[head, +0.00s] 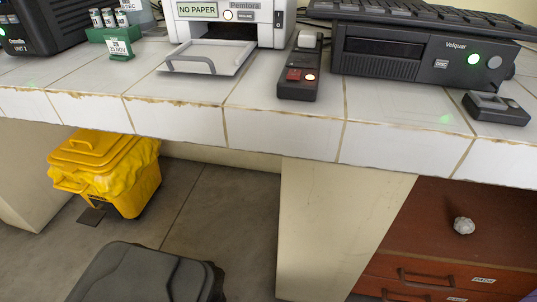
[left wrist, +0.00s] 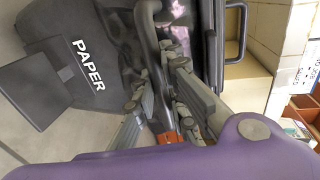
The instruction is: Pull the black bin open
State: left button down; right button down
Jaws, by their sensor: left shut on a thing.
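The black bin (left wrist: 62,48) fills the upper left of the left wrist view, with white PAPER lettering on its side and a dark pedal-like plate beside it. A dark bar (left wrist: 148,40) on the bin runs down between the fingers of my left gripper (left wrist: 156,78). The gripper is shut on this bar; its exact contact is partly hidden by the fingers. A dark liner and a lid with a loop handle (left wrist: 242,30) show beyond. In the head view, a dark grey ribbed object (head: 145,275) is cut off at the bottom; I cannot tell whether it is this bin. My right gripper is not in view.
A tiled bench (head: 280,118) crosses the head view, carrying a printer (head: 230,12) and a black box unit (head: 420,55). A yellow bin (head: 135,185) stands under it at left. A brown drawer cabinet (head: 450,230) stands at right.

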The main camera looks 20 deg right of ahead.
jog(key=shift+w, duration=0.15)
pick_arm(q)
jog(key=c, duration=1.8)
grip_release()
jog(key=shift+o, duration=0.2)
jog(key=v, duration=1.2)
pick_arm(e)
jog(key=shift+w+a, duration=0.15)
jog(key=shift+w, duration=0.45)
